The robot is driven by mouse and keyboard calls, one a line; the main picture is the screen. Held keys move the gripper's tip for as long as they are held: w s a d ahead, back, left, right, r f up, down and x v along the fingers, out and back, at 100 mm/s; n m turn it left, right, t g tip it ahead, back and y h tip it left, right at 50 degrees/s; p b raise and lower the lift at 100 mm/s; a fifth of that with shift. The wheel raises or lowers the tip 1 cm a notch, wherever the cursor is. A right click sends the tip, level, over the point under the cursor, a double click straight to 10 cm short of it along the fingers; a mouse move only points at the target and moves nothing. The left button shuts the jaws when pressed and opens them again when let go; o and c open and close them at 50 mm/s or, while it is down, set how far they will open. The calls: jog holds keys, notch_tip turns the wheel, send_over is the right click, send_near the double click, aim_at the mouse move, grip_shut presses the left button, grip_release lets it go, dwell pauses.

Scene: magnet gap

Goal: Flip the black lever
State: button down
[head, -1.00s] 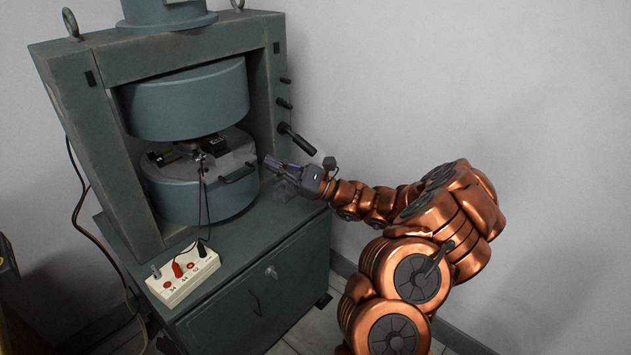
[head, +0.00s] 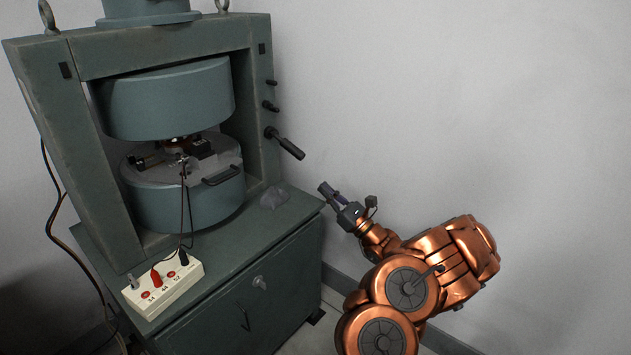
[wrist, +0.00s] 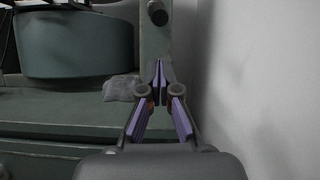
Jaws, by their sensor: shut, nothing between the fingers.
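The black lever (head: 285,143) sticks out from the right side post of the green magnet frame, pointing down and to the right in the head view. Its round dark end shows at the top of the wrist view (wrist: 157,13). My gripper (head: 325,189) is below and to the right of the lever, apart from it, beyond the right edge of the cabinet top. In the wrist view my gripper (wrist: 159,72) is shut and empty, its purple-padded fingertips together below the lever's end.
The magnet's lower drum (head: 180,195) and a small grey lump (head: 274,197) stand on the cabinet top (head: 235,235). Two smaller dark knobs (head: 270,106) sit above the lever. A white terminal box (head: 163,287) with cables is at the front left. The wall (head: 450,100) is close on the right.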

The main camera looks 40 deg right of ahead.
jog(key=b, duration=0.3)
send_near(287, 147)
jog(key=w, duration=0.1)
jog(key=w+f, duration=0.2)
jog(key=shift+w+d, duration=0.35)
jog(key=shift+w, duration=0.05)
jog(key=shift+w+r, duration=0.35)
jog(key=shift+a+r+p, duration=0.1)
jog(key=shift+p, duration=0.25)
